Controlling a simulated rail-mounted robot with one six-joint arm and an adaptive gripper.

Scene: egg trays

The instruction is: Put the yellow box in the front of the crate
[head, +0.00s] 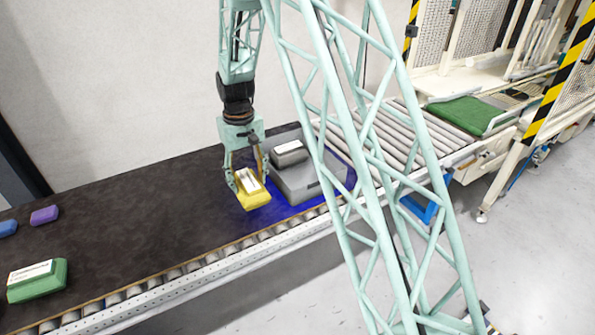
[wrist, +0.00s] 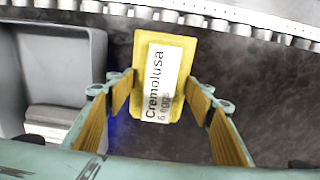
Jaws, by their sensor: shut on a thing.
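The yellow box (head: 256,200) has a white label and is held between the two fingers of my gripper (head: 250,180), just left of the crate. In the wrist view the yellow box (wrist: 187,60) sits between the fingertips (wrist: 160,90), its label reading "Cremolusa 6 eggs". The grey crate (head: 300,190) stands on the conveyor to the right of the gripper; my column hides part of its right side. In the wrist view the crate (wrist: 98,60) is at the left, apart from the yellow box. A grey box (head: 289,152) lies in its back part; its front part looks empty.
A blue area (head: 283,211) lies on the belt around the crate. A green box (head: 38,283), a purple box (head: 44,215) and a blue box (head: 7,228) are on the belt at left. A roller conveyor (head: 400,140) continues behind my column. The mid belt is clear.

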